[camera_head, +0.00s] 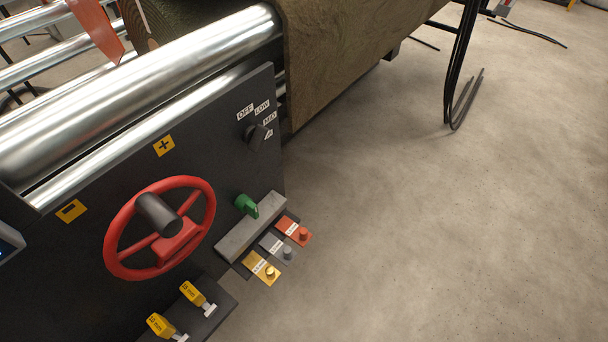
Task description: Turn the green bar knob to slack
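The green bar knob (247,206) is on the lower right part of the dark machine panel (80,260), just above a grey ledge (251,228). Its bar sticks out from the panel and slants down to the right. I cannot read any slack mark or other label around it. My gripper is not in view, and nothing touches the knob.
A red handwheel (112,227) with a black handle stands out left of the knob. A black selector knob (255,135) with white labels is above. Colored tags (260,268) and yellow-handled parts (198,296) sit below. Steel rollers (130,90) run above.

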